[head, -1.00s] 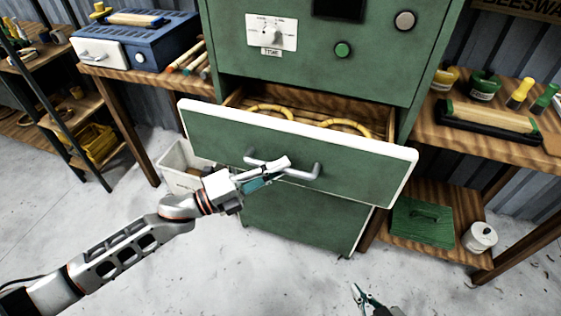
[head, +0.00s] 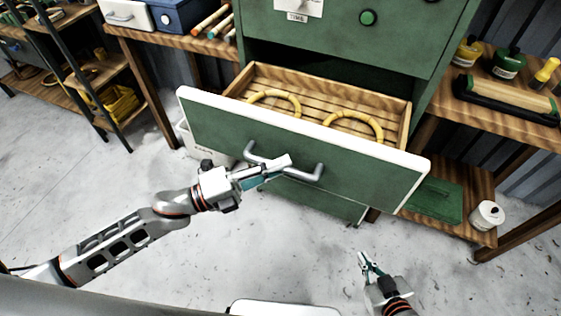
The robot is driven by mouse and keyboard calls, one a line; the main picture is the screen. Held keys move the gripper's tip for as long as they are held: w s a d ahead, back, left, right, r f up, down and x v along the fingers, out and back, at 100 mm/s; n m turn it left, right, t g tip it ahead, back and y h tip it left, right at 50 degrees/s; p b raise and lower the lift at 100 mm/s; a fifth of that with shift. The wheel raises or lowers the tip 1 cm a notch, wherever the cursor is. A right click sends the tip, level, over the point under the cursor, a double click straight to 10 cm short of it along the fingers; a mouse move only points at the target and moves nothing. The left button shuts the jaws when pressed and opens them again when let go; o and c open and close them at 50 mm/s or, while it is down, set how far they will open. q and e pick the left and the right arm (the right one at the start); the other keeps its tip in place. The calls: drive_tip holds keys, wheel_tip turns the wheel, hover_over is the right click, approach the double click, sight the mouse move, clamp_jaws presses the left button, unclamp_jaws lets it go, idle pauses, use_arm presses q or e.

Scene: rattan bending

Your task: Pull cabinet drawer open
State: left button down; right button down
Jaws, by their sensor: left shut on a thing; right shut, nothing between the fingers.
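The green cabinet (head: 340,45) stands at the back middle. Its drawer (head: 385,172), with a green front and white edges, is pulled well out and shows its slatted wooden inside. Two yellow rattan rings (head: 352,122) lie in the drawer. My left gripper (head: 276,168) is shut on the grey bar handle (head: 308,175) of the drawer front, near the handle's middle. The fingers hide part of the bar. My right gripper (head: 366,262) is shut and empty, low in the picture over the floor, apart from the drawer.
A wooden bench (head: 475,118) at right bears jars and a wood-topped black block, with a green box (head: 436,200) and a white canister (head: 487,216) on its lower shelf. A pale bin (head: 185,140) stands left of the drawer. The floor in front is clear.

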use_arm(q)
drive_tip(key=c, duration=2)
unclamp_jaws()
drive_tip(key=shift+c, duration=0.2)
drive_tip(key=shift+a, duration=0.1)
drive_tip(key=v, duration=1.2)
